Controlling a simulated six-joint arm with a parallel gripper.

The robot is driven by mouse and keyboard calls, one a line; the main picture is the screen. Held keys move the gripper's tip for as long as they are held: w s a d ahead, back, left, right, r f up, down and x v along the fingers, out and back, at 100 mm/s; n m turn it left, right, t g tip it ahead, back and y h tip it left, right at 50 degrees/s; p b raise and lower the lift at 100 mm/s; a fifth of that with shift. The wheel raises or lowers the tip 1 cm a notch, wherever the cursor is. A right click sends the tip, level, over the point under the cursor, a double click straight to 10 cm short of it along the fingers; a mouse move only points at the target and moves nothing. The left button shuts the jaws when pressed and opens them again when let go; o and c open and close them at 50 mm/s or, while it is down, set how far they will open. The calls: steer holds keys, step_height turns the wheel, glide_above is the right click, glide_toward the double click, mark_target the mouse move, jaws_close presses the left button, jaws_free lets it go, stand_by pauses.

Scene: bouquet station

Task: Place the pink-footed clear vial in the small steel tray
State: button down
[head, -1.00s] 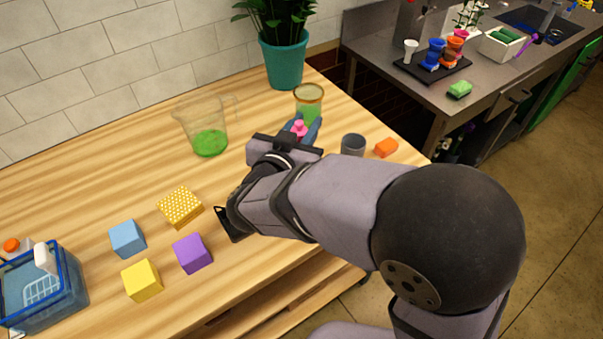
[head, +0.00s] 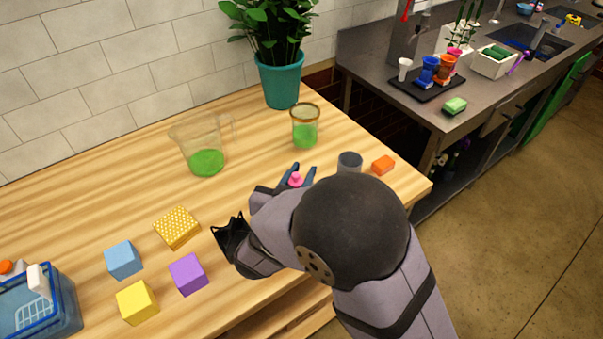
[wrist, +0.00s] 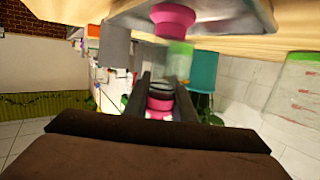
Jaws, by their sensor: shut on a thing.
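My gripper (head: 297,178) is low over the near right part of the table, its blue fingers around a pink piece. In the wrist view, which is upside down, my gripper (wrist: 162,88) is shut on the clear vial, whose pink upper part (wrist: 160,106) shows between the dark fingers. The vial's pink foot (wrist: 173,19) appears over the small steel tray (wrist: 220,10). I cannot tell whether the foot touches the tray. The vial's clear body is hard to make out. My arm hides the tray in the head view.
A jar with green contents (head: 304,130) stands behind my gripper, a grey cup (head: 349,162) and an orange block (head: 383,165) to its right. A measuring jug (head: 207,160) and several blocks, including a purple one (head: 188,274), are to the left.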

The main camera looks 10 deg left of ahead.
steer(key=shift+f, duration=0.15)
steer(key=c, duration=1.5)
jaws_free()
steer(key=shift+r, duration=0.2)
steer(key=shift+s+a, duration=0.1)
steer(key=shift+s, duration=0.2)
steer(key=b+v, duration=0.1)
steer(key=v, duration=1)
steer(key=shift+s, duration=0.25)
steer(key=shift+w, duration=0.1)
